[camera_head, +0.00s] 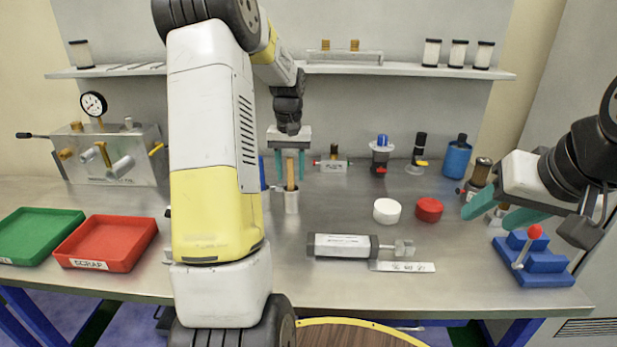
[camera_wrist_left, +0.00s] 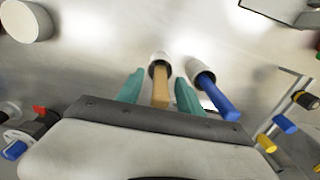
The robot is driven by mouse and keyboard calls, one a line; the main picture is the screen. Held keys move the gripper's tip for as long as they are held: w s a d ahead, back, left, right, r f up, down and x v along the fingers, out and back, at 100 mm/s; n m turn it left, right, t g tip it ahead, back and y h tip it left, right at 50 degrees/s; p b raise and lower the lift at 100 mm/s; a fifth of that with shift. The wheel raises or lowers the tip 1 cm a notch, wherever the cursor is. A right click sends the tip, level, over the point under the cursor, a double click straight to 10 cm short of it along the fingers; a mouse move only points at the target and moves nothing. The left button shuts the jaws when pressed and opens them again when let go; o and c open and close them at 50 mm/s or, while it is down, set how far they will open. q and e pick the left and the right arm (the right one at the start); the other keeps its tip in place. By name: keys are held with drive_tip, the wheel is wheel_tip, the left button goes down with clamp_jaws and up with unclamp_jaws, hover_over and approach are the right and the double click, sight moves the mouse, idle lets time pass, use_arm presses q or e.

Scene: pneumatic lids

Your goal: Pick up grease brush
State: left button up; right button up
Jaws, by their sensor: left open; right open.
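A wooden handle (camera_head: 290,172), likely the grease brush, stands upright in a small metal cup (camera_head: 292,203). Its lower end is hidden in the cup. My left gripper (camera_head: 290,172) is open and points down, one teal finger on each side of the handle. In the left wrist view the wooden handle (camera_wrist_left: 160,88) shows between the two fingers (camera_wrist_left: 159,88), with gaps on both sides. A blue handle (camera_wrist_left: 219,96) stands in a second cup (camera_wrist_left: 199,66), just outside the right finger. My right gripper (camera_head: 484,220) is open and empty over the right of the bench.
A white cap (camera_head: 387,211) and a red cap (camera_head: 429,209) lie right of the cup. A cylinder with a rod (camera_head: 345,246) lies in front. A red scrap tray (camera_head: 105,243) and green tray (camera_head: 38,235) sit left. A blue stepped block (camera_head: 545,262) stands at the right edge.

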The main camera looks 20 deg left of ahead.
use_arm(q)
drive_tip(key=shift+f, duration=0.4)
drive_tip(key=shift+c, duration=0.4)
clamp_jaws()
